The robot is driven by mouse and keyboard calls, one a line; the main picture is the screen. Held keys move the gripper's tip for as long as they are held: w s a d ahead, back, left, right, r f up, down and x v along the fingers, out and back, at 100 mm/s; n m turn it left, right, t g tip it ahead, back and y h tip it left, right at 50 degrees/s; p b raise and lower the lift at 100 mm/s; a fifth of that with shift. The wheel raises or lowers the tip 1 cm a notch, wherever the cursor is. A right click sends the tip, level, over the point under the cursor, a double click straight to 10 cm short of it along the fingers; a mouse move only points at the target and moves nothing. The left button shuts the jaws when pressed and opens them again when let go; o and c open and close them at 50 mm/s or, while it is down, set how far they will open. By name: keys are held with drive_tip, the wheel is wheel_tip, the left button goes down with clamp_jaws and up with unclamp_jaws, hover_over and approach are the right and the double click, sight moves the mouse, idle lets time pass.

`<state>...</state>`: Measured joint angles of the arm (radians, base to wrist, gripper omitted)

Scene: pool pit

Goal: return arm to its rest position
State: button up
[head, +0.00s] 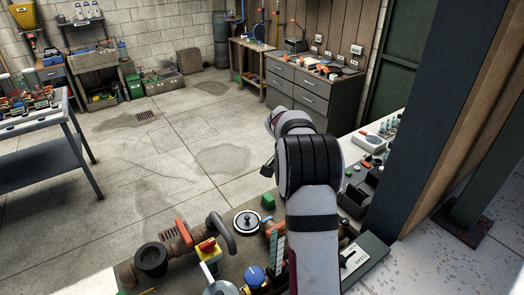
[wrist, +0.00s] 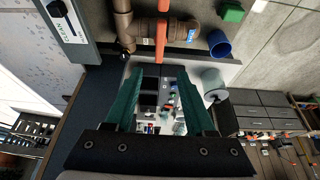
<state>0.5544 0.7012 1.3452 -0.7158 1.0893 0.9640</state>
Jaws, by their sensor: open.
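My gripper (wrist: 157,78) shows in the wrist view with its two teal fingers spread apart. Nothing is held between them. Through the gap I see a pale surface with several small objects, too small to make out. In the head view my white and black arm rises from the bottom centre and bends at a black-banded joint.
A blue cup (wrist: 219,43) shows in the wrist view. A drawer cabinet (head: 312,92) stands behind. A dark post (head: 440,110) rises at right.

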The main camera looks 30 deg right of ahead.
drive_tip(key=s+a+r+n+y, duration=0.1)
drive_tip(key=s+a+r+n, duration=0.25)
drive_tip(key=a, duration=0.55)
drive_tip(key=s+a+r+n+y, duration=0.1)
drive_tip(key=s+a+r+n, duration=0.2)
drive_tip(key=a, duration=0.6)
drive_tip(key=s+a+n+y, duration=0.4)
drive_tip(key=s+a+n, duration=0.2)
drive_tip(key=s+a, duration=1.3)
drive_tip(key=shift+s+a+f, duration=0.15)
drive_tip(key=shift+s+f, duration=0.2)
drive_tip(key=shift+s, duration=0.8)
